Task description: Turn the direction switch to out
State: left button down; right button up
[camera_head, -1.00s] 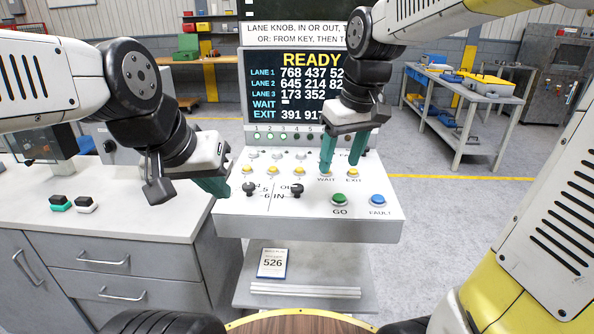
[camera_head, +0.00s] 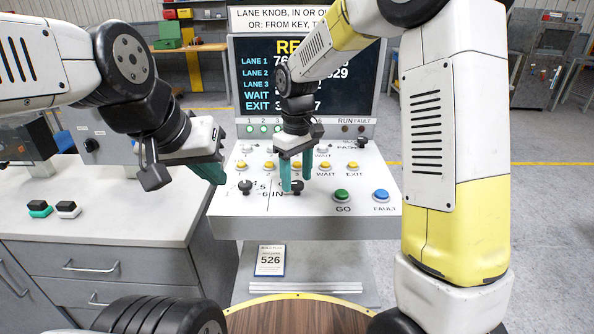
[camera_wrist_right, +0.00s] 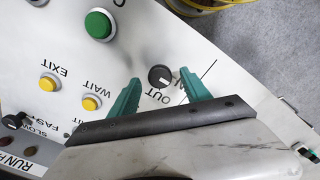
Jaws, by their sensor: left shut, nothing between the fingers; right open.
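The direction switch is a black round knob (camera_head: 297,187) on the sloped white console panel (camera_head: 330,205), partly hidden behind my right gripper's fingers in the head view. In the right wrist view the knob (camera_wrist_right: 157,75) shows a short white mark on its lower right side, with OUT printed below it and IN to its right, partly covered by a finger. My right gripper (camera_head: 296,182) is open, its green fingertips on either side of the knob; I cannot tell whether they touch it. My left gripper (camera_head: 216,172) is shut and empty left of the panel.
The lane knob (camera_head: 245,187) is left of the direction switch. Yellow buttons (camera_head: 325,171) stand behind, the green GO button (camera_head: 342,196) and blue FAULT button (camera_head: 381,196) to the right. A screen (camera_head: 350,85) rises behind the panel. A grey cabinet (camera_head: 110,255) stands left.

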jog(key=shift+f, duration=0.55)
jog(key=shift+c, duration=0.5)
grip_shut()
jog(key=shift+m, duration=0.4)
jog(key=m, duration=0.5)
jog(key=shift+m, duration=0.3)
jog(key=m, duration=0.5)
jog(key=shift+m, duration=0.4)
